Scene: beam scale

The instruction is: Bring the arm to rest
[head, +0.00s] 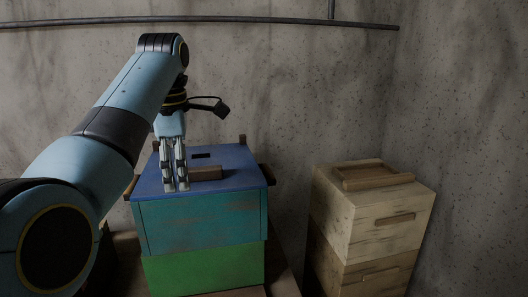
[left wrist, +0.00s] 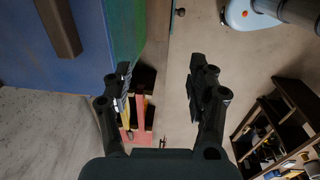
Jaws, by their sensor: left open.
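My left gripper (head: 176,187) hangs from the arm that comes in from the left, fingers pointing down, in front of the lid of the blue and green box. In the left wrist view my left gripper (left wrist: 162,80) has its two dark fingers wide apart with nothing between them. Beyond them that view shows floor and part of a red and yellow thing (left wrist: 138,118). My right gripper is in neither view. No beam scale can be made out.
A box stack with a blue lid (head: 225,158), teal upper part (head: 205,222) and green lower part (head: 205,272) stands at the centre. A wooden bar (head: 205,173) lies on the lid. A pale wooden box stack (head: 372,225) stands right. A shelf (left wrist: 275,120) shows in the wrist view.

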